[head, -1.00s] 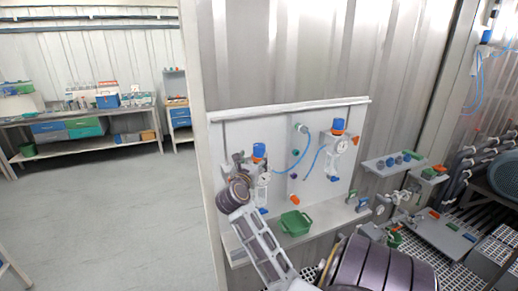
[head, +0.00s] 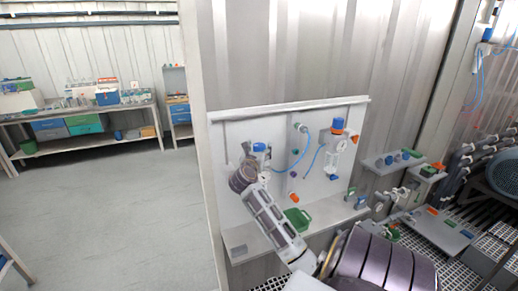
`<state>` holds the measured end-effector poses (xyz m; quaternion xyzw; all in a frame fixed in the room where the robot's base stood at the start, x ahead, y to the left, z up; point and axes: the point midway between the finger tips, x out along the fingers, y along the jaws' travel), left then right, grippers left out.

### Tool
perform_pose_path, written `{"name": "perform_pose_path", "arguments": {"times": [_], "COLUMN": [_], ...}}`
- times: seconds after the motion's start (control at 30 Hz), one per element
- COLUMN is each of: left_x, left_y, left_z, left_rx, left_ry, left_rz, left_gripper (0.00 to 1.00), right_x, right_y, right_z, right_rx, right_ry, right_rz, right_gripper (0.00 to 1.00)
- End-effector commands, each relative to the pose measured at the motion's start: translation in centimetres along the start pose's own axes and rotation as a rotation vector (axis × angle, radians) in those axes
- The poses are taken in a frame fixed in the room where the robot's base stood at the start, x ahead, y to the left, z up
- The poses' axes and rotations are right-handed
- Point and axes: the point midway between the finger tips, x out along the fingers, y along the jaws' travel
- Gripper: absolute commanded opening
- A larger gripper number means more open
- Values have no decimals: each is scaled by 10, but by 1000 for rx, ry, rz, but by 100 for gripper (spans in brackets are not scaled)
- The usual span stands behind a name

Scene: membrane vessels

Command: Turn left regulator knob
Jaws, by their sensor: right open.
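The left regulator, with a blue knob (head: 259,147), is mounted on the left part of the white wall panel (head: 230,205). My right gripper (head: 251,150) is open, at the left side of this knob. Whether its fingers touch the knob or reach around it cannot be told. My right wrist and forearm hide most of the regulator's body below. The right regulator, with a blue and orange knob (head: 338,126) and a round gauge, stands clear on the panel's right part. My left gripper is not in view.
Blue hoses (head: 291,165) run between the regulators. A green bin (head: 298,218) sits on the panel's shelf, close to my right forearm. Small fittings and a side shelf (head: 392,160) are to the right. Open floor and a workbench (head: 75,120) lie to the left.

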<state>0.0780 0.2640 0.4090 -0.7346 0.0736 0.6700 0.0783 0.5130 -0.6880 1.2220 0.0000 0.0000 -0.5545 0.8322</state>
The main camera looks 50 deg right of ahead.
Motion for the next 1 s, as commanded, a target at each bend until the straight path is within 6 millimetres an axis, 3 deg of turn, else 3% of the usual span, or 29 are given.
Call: {"name": "perform_pose_path", "arguments": {"times": [0.37, 0.73, 1.0], "left_x": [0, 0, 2], "left_y": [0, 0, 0], "left_z": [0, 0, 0], "left_rx": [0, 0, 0], "left_ry": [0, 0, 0], "left_rz": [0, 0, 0], "left_gripper": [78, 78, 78], "right_x": [2, 2, 3], "right_y": [0, 0, 0], "right_z": [0, 0, -2], "right_rx": [0, 0, 1], "right_ry": [0, 0, 1], "right_rz": [-1, 0, -22], "right_gripper": [67, 21, 21]}}
